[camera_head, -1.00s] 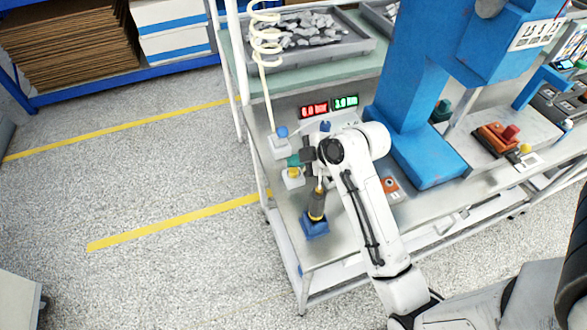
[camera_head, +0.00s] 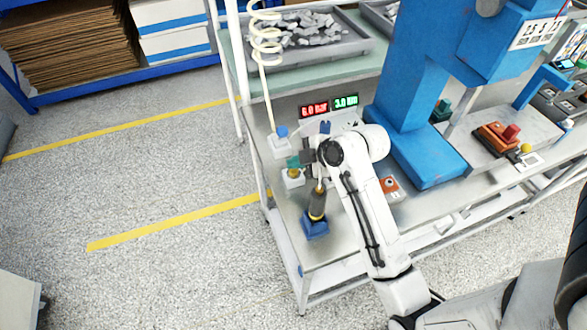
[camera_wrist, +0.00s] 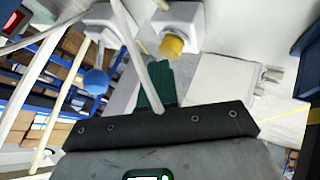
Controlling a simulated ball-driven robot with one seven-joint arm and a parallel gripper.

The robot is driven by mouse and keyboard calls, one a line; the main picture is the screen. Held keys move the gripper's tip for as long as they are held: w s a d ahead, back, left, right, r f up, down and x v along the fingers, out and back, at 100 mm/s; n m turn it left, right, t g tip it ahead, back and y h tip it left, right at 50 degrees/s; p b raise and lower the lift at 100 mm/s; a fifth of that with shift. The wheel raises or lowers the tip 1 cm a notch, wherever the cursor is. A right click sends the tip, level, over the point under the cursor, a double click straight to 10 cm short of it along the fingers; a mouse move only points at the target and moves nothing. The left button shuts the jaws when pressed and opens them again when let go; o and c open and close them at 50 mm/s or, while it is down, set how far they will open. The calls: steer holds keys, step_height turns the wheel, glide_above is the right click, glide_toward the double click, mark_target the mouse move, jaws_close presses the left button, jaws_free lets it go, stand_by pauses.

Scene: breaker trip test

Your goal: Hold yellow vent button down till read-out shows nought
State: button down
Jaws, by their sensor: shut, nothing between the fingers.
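The yellow button (camera_head: 292,173) sits on a small white box at the left edge of the bench. In the wrist view the yellow button (camera_wrist: 172,46) shows just beyond my green fingertips. My gripper (camera_head: 294,163) is shut and empty, with its fingertips close over the button in the head view. I cannot tell whether they touch it. The red read-out (camera_head: 314,110) at the back of the bench seems to show 6.0 BAR. A green read-out (camera_head: 345,102) beside it seems to show 3.0.
A blue knob (camera_head: 281,132) on another white box stands behind the button, with a coiled hose (camera_head: 266,38) above. A dark-handled tool (camera_head: 317,205) stands in a blue holder (camera_head: 315,228) in front. A blue press (camera_head: 410,130) rises to the right.

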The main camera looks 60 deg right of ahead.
mark_target(297, 171)
steer(key=shift+f, duration=0.5)
stand_by(2.1)
steer(key=shift+r, duration=0.1)
stand_by(0.5)
steer(key=shift+r+p, duration=0.7)
steer(key=shift+r, duration=0.15)
steer(key=shift+r, duration=0.1)
step_height(297, 171, up, 5)
steer(key=p, duration=0.4)
stand_by(0.4)
